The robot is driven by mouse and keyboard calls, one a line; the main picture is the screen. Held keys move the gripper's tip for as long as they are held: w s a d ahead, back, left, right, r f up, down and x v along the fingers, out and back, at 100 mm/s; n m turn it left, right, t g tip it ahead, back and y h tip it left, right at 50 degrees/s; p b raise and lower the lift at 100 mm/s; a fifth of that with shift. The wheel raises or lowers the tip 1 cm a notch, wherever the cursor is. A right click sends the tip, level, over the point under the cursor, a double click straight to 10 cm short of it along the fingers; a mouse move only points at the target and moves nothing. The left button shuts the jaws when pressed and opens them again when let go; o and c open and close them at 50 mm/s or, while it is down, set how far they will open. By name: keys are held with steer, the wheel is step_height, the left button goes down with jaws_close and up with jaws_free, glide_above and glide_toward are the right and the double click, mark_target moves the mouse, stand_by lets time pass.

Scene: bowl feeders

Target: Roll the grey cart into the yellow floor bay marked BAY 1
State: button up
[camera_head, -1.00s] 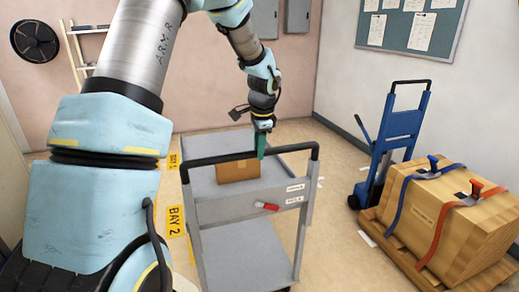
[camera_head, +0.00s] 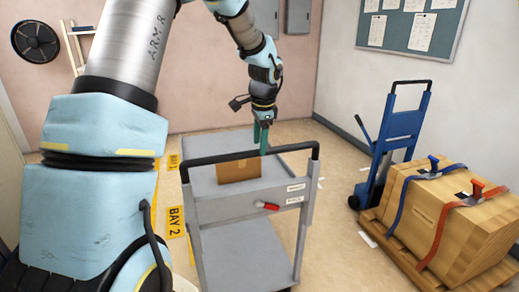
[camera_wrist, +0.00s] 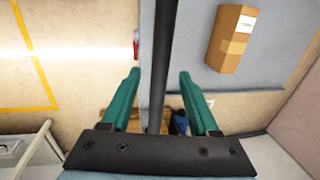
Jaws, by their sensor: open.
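The grey cart (camera_head: 240,212) stands upright on the floor, with a black push handle (camera_head: 215,158) along its near top edge. A cardboard box (camera_head: 238,171) sits on its top shelf. My gripper (camera_head: 261,148) is open and points down at the handle's middle. In the wrist view the black handle (camera_wrist: 158,60) runs between the two teal fingers, with a gap on each side. Yellow floor labels lie left of the cart: a partly seen, small one that looks like BAY 1 (camera_head: 173,163), and BAY 2 (camera_head: 175,221). The bay areas are largely hidden by my arm.
A blue hand truck (camera_head: 402,130) and a strapped wooden crate (camera_head: 450,215) on a pallet (camera_head: 385,233) stand at the right. A red lever (camera_head: 267,206) is on the cart's near side. Some bare floor (camera_head: 335,200) lies between cart and hand truck.

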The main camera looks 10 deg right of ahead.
step_height(320, 180, up, 8)
steer(key=s+b, duration=0.1)
steer(key=shift+s+b, duration=0.3)
steer(key=shift+d, duration=0.15)
